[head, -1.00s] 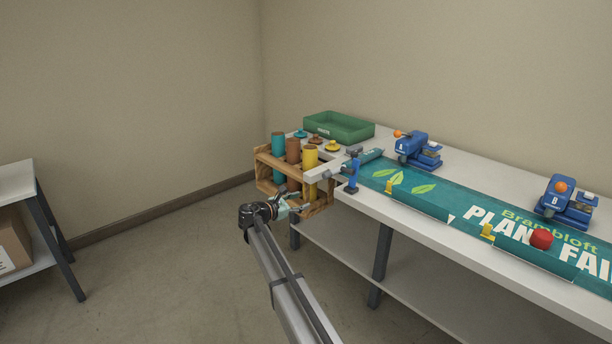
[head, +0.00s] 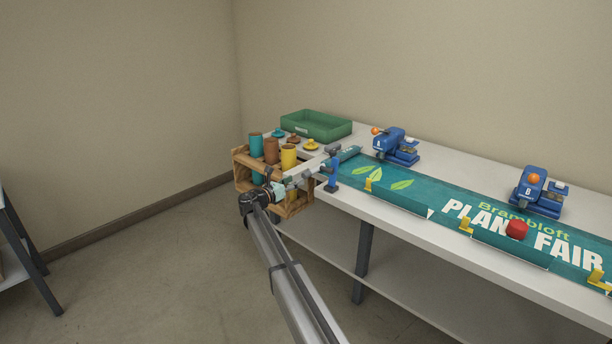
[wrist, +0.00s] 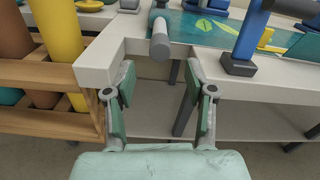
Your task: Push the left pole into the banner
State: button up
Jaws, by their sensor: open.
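The left pole (wrist: 160,40) shows in the wrist view as a grey cylinder with a darker end cap, pointing out toward me over a notch in the table edge. A teal sleeve lies behind it, at the left end of the green banner (head: 430,205). How deep the pole sits in the sleeve is hidden. My gripper (wrist: 160,75) is open and empty, its two fingers apart on either side of the line of the pole. The pole's end is ahead of the fingertips, between them in the picture, with no visible contact. In the head view my gripper (head: 297,181) is at the table's left end.
A blue post (head: 332,175) stands right of the pole's end. A wooden rack (head: 243,160) with teal, brown and yellow tubes is close on the left. A green tray (head: 316,125) and blue machines (head: 397,147) are behind. The table edge (wrist: 100,62) is near the left finger.

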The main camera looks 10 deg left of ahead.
aim_at(304, 176)
jog(key=x, duration=0.7)
jog(key=shift+w+d, duration=0.15)
jog(key=shift+w, duration=0.1)
